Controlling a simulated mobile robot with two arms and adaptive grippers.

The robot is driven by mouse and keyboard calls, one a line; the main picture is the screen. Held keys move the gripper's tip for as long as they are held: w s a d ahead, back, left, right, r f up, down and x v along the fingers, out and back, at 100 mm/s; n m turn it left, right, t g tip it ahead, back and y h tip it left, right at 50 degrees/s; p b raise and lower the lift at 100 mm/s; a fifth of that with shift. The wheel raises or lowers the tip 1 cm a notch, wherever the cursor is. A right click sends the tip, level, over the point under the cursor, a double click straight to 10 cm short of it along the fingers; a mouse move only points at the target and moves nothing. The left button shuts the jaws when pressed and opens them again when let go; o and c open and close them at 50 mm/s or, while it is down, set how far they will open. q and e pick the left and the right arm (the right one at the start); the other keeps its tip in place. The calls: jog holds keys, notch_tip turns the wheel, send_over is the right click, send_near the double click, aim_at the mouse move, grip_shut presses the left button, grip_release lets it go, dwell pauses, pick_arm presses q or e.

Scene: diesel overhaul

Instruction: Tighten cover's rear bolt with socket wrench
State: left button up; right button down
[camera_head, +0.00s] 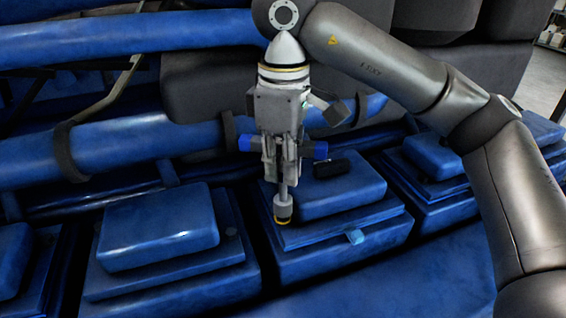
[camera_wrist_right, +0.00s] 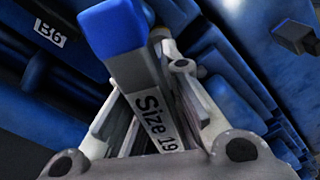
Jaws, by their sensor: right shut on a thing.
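My right gripper (camera_head: 282,168) points down over the engine and is shut on the socket wrench. The wrench has a blue-ended handle (camera_head: 318,150) and a grey socket (camera_head: 283,207) with a yellow ring at its lower end. In the right wrist view, the wrench (camera_wrist_right: 143,88) lies between the fingers and reads "Size 19". The socket is at the left edge of the blue cover (camera_head: 330,196); I cannot tell whether it touches. The rear bolt is not visible and may be under the socket. A light blue bolt (camera_head: 355,237) shows at the cover's front edge. My left gripper is not in view.
Similar blue covers stand to the left (camera_head: 160,225) and right (camera_head: 432,155). A small black object (camera_head: 330,165) shows at the cover's back. A thick blue pipe (camera_head: 110,150) runs behind. A "B6" label (camera_wrist_right: 50,33) is in the wrist view.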

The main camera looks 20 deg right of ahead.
jog(key=shift+f+b, duration=0.4)
jog(key=shift+f, duration=0.3)
jog(key=m, duration=0.9)
jog(key=shift+b, duration=0.35)
jog(key=m, duration=0.7)
jog(key=shift+f+m+b, duration=0.1)
jog(key=shift+m+b, duration=0.3)
jog(key=m, duration=0.4)
jog(key=shift+m, duration=0.3)
jog(key=m+b, duration=0.1)
jog(key=m, duration=0.7)
jog(key=shift+f+b, duration=0.1)
jog(key=shift+b, duration=0.25)
jog(key=m, duration=0.3)
jog(key=shift+m, duration=0.4)
